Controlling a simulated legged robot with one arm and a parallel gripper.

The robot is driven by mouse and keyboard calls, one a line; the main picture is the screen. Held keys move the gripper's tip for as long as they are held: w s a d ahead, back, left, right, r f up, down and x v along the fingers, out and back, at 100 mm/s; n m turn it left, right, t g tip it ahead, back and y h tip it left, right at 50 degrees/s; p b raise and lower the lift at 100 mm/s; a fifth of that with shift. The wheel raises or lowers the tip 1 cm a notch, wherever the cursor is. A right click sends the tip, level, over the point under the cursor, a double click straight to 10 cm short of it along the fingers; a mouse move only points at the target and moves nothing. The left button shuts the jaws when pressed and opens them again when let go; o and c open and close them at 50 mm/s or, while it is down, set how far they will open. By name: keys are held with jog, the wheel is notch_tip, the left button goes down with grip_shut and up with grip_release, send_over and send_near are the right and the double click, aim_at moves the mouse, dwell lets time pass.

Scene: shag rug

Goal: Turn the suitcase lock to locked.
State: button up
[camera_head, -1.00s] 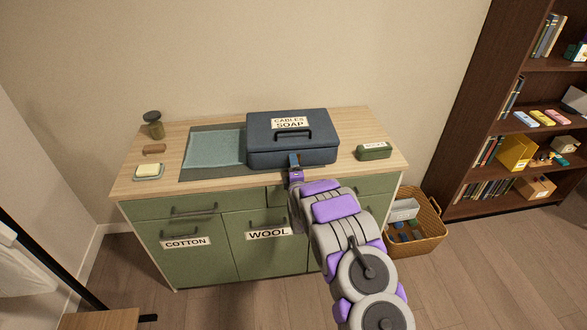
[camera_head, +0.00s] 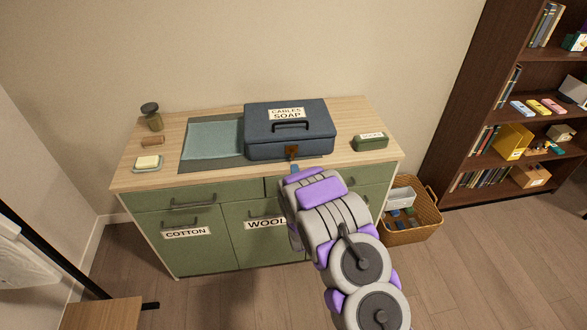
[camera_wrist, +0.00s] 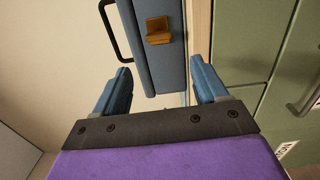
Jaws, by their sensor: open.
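The blue suitcase (camera_head: 262,149) lies closed on the cabinet top, with a dark handle and a label reading CABLES SOAP. Its lock (camera_head: 291,151) is a small orange-brown piece on the front face. In the wrist view the lock (camera_wrist: 158,30) shows as an L-shaped piece on the blue case (camera_wrist: 160,70). My gripper (camera_head: 294,168) is just in front of the suitcase, below the lock. In the wrist view my gripper (camera_wrist: 160,76) has its blue fingers spread apart with nothing between them, and the lock lies beyond them, apart from both. I cannot tell whether the lock reads locked.
A soap dish (camera_head: 148,164), a brown block (camera_head: 153,141) and a jar (camera_head: 153,122) stand further left. A basket (camera_head: 427,212) stands beside the cabinet.

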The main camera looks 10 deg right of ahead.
jog(key=s+p, duration=0.1)
jog(key=s, duration=0.5)
jog(key=shift+s+a, duration=0.15)
jog(key=shift+s, duration=0.1)
jog(key=s+d+r+m+g, duration=0.3)
jog(key=s+r+m+g, duration=0.6)
jog(key=r+m, duration=0.15)
jog(key=s+r+m+g, duration=0.2)
jog(key=s+r+g, duration=0.1)
jog(key=s, duration=1)
jog(key=s+a+r+m+g, duration=0.1)
jog(key=s+r+m+g, duration=0.2)
jog(key=s, duration=1)
jog(key=s+r+m+g, duration=0.2)
jog(key=s+r+g, duration=0.2)
jog(key=s, duration=0.9)
notch_tip(320, 180, up, 3)
jog(key=shift+s+a+r+g+y, duration=0.1)
jog(key=shift+s+a+g+y, duration=0.2)
jog(key=shift+g, duration=0.1)
